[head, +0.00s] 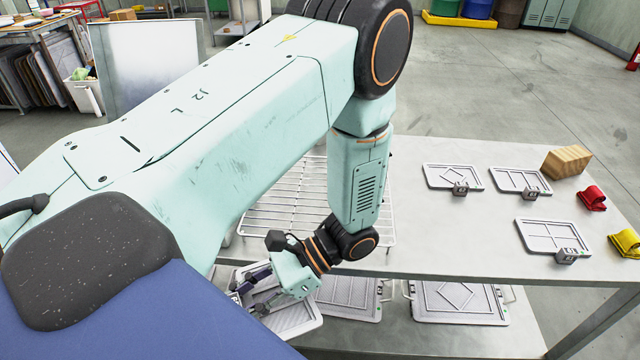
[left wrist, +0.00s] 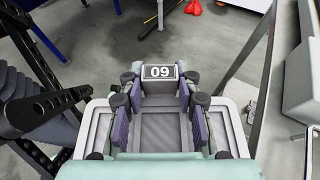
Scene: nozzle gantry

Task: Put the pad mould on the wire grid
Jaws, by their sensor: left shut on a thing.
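My left gripper (head: 256,292) is shut on a pale grey mould, which I take to be the pad mould (head: 296,320). The mould is a framed plate with a plain, finely ribbed recess, partly hidden by my gripper. The wire grid (head: 275,205) lies on the table at left, partly hidden behind my arm. The mould is in front of the table's near edge, apart from the grid.
The lower shelf (head: 385,338) holds more moulds, including one with a diamond pattern (head: 460,302).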

